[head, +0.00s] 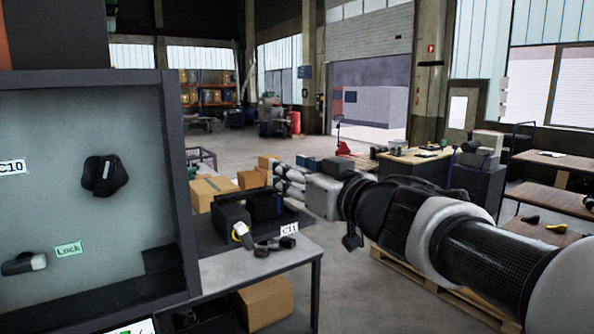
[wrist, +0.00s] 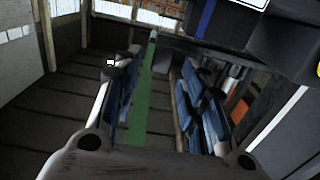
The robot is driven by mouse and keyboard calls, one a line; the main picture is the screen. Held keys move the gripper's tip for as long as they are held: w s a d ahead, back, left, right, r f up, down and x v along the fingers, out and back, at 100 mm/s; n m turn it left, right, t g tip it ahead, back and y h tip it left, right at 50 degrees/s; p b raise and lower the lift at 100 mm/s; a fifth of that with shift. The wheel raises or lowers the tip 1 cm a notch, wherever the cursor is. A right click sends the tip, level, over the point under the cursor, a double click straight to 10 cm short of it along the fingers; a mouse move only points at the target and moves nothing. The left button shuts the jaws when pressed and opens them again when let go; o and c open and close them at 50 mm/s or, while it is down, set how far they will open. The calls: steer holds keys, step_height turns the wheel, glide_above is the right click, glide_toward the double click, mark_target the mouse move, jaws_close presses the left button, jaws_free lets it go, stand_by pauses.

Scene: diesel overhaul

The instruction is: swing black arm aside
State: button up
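A grey panel (head: 100,120) in a dark frame fills the left of the head view. It carries a black knob-like part (head: 104,175) and a short dark handle with a pale tip (head: 25,263), left of a green "Lock" label (head: 68,249). The handle may be the black arm, but I cannot tell for sure. My arm reaches in from the right, well apart from the panel. My gripper (wrist: 158,75) appears in the wrist view with its dark bluish fingers spread and nothing visible between them. Its fingers are not clear in the head view.
A workbench (head: 290,258) beside the panel carries a dark tray marked C11 (head: 289,229) and a black part with a white and yellow tip (head: 242,235). Cardboard boxes (head: 213,190) stand behind it. Tables (head: 560,200) stand at the right. Open floor lies further back.

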steer(key=shift+x, duration=1.7)
steer(key=shift+c, duration=0.5)
jaws_close()
